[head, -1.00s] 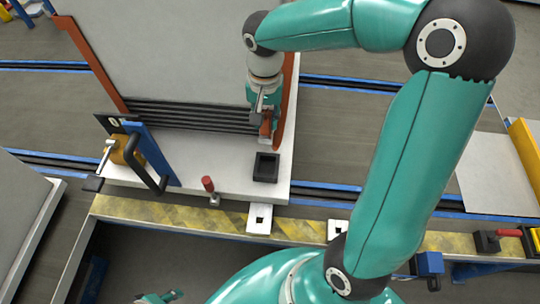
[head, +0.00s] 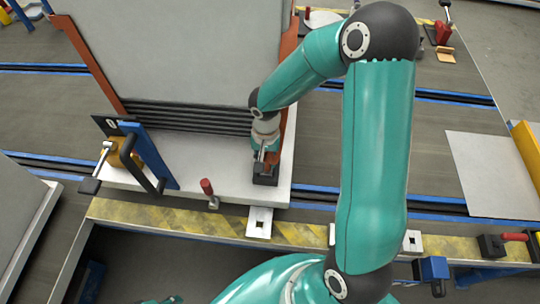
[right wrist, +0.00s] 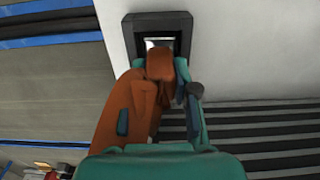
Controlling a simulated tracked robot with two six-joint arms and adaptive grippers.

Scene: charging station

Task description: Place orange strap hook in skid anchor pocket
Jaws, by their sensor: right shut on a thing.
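The orange strap hook (right wrist: 160,66) is between the fingers of my right gripper (right wrist: 160,95) in the right wrist view. The black square skid anchor pocket (right wrist: 178,22) lies just beyond the hook's tip, which overlaps its near rim. I cannot tell whether the tip has entered the opening. In the head view my right gripper (head: 260,163) points down over the pocket (head: 266,180) at the skid's front right corner and hides the hook and much of the pocket. My left gripper is not clearly seen; only a small teal sliver shows at the bottom edge.
The white skid deck (head: 240,180) holds a red-handled pin (head: 207,188) and a blue bracket with a black handle (head: 150,160) to the left. A yellow-black striped ledge (head: 180,216) runs in front.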

